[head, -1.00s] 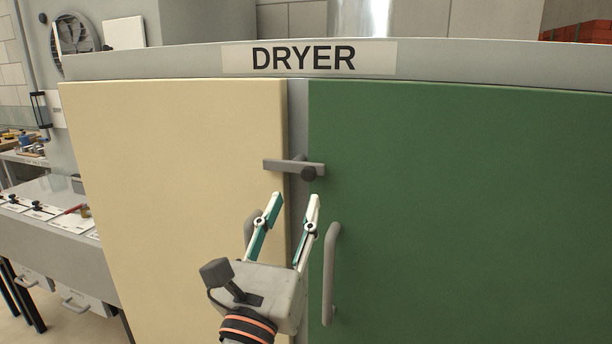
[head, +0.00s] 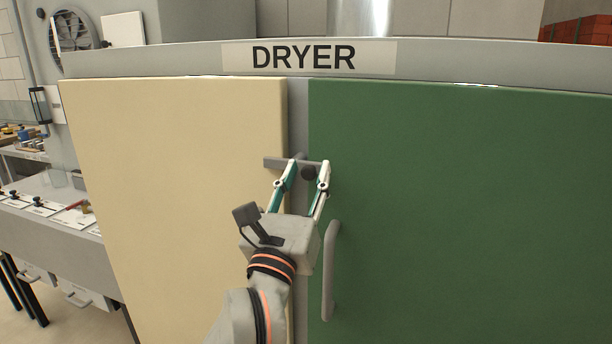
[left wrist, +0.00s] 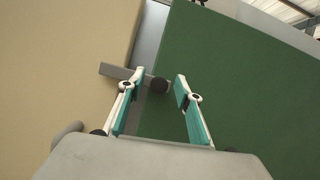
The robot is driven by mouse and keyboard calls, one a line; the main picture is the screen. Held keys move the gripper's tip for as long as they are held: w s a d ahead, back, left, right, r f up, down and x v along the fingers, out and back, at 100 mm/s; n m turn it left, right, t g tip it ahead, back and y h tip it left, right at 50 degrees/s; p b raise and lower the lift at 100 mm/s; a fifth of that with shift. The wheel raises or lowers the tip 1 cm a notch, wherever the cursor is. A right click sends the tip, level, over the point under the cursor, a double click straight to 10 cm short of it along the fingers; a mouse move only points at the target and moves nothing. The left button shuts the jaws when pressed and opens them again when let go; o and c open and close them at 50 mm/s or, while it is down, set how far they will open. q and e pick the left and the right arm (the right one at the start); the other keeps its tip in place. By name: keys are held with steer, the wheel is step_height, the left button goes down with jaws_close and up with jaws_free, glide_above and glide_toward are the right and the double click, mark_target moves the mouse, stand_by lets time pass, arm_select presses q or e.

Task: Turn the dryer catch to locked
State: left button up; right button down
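The dryer catch is a grey bar (head: 275,162) with a dark round knob (head: 308,173). It lies roughly level across the grey strip between the cream door (head: 180,190) and the green door (head: 460,200). My left gripper (head: 308,168) is open, its fingertips at the catch, with the knob showing between them. In the left wrist view the bar (left wrist: 112,71) runs behind the left finger and the dark knob (left wrist: 159,85) sits between the spread fingers. I cannot tell whether the fingers touch the catch. My right gripper is in neither view.
A grey vertical handle (head: 330,270) stands out from the green door, just right of my left gripper. The DRYER sign (head: 305,58) is on the grey frame above. A grey bench (head: 50,225) with small items stands at the left.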

arm_select(q)
jaws_close()
steer(key=shift+f+m+h+p, duration=0.15)
steer(key=shift+m+h+p, duration=0.3)
steer(key=shift+m, duration=0.35)
steer(key=shift+f, duration=0.15)
steer(key=shift+c, duration=0.6)
jaws_free()
steer(key=shift+o, duration=1.3)
steer(key=shift+s, duration=0.1)
